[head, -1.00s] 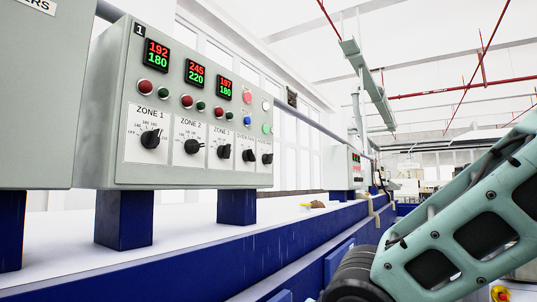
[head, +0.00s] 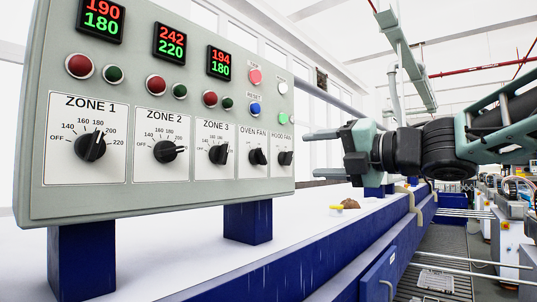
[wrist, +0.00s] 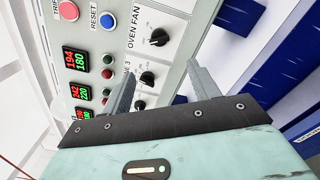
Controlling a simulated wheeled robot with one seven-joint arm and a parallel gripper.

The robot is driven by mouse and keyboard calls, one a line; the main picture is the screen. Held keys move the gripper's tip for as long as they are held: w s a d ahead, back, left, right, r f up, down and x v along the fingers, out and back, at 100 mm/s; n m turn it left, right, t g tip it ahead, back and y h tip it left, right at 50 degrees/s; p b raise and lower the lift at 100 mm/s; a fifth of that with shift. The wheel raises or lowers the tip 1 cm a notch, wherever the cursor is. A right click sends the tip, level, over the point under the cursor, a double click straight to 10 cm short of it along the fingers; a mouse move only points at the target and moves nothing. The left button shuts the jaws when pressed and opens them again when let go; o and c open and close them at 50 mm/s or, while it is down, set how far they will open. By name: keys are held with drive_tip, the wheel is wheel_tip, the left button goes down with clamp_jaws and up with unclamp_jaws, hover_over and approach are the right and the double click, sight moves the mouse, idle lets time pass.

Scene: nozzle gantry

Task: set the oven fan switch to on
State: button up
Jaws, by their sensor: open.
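The oven fan switch (head: 258,157) is a black knob on a white plate labelled OVEN FAN, low on the right part of the grey control panel (head: 200,200). Its exact pointer setting is too small to read. In the wrist view the oven fan switch (wrist: 158,39) shows beyond the fingertips, toward the top. My gripper (head: 309,154) is open and empty, to the right of the hood fan knob (head: 285,158) in the head view. In the wrist view my gripper (wrist: 160,72) has its fingers apart, pointing toward the panel, with the zone 3 knob (wrist: 147,78) seen between them.
The zone 1 (head: 91,146), zone 2 (head: 168,151) and zone 3 knobs sit left of the switch. A blue reset button (head: 255,108) and red trip button (head: 255,76) are above it. Blue posts (head: 248,222) carry the panel above a white ledge.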

sight(263, 158)
drive_tip(key=p+x, duration=0.4)
drive_tip(key=x, duration=1)
drive_tip(key=c, duration=1)
